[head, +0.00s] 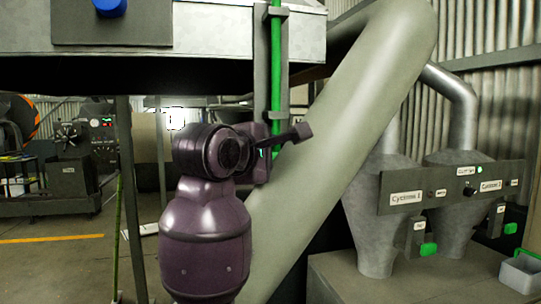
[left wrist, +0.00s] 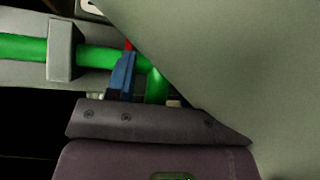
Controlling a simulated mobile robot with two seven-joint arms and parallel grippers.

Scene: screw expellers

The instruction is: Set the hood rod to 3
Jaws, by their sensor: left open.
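The green hood rod (head: 276,62) hangs upright along a grey bracket plate below the hood (head: 200,38) in the head view. In the left wrist view the rod (left wrist: 100,54) runs sideways through a grey clamp (left wrist: 61,49) and bends at its end. My left gripper (head: 275,143) is at the rod's lower end. In the left wrist view a blue finger (left wrist: 123,72) overlaps the rod beside the bend, with a small red part behind it. The gripper is open; contact cannot be told. The other finger is not clearly visible. No number marks are readable. My right gripper is out of view.
A thick grey duct (head: 345,110) slants close to the right of my left gripper and fills the right of the wrist view. Two cyclones with labelled panels (head: 405,199) stand at the right. A dark post (head: 130,180) stands left of my arm.

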